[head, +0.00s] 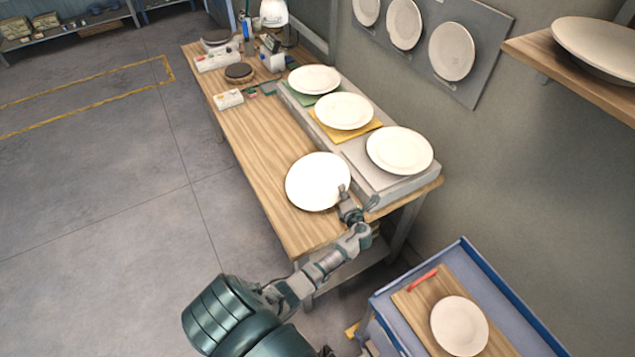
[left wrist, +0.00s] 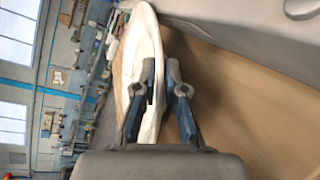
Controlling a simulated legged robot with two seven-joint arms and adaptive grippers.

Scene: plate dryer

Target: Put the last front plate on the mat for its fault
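A white plate (head: 312,182) is over the near end of the wooden table, just left of the raised grey strip. My left gripper (head: 345,193) is at its right rim. In the left wrist view the two fingers (left wrist: 163,85) straddle the rim of this plate (left wrist: 137,60), with white showing between them, so they look shut on it. Three mats lie along the strip: green (head: 291,94), yellow (head: 371,129) and grey (head: 364,166). A white plate rests on the green mat (head: 315,79), another on the yellow (head: 344,110), another at the grey (head: 400,150). My right gripper is out of view.
A blue cart (head: 545,335) at lower right holds a board with a plate (head: 459,326) and a red item (head: 423,279). A wall panel (head: 478,72) bears three plates. A wooden shelf (head: 560,70) holds a plate. Tools crowd the table's far end; its middle (head: 262,135) is clear.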

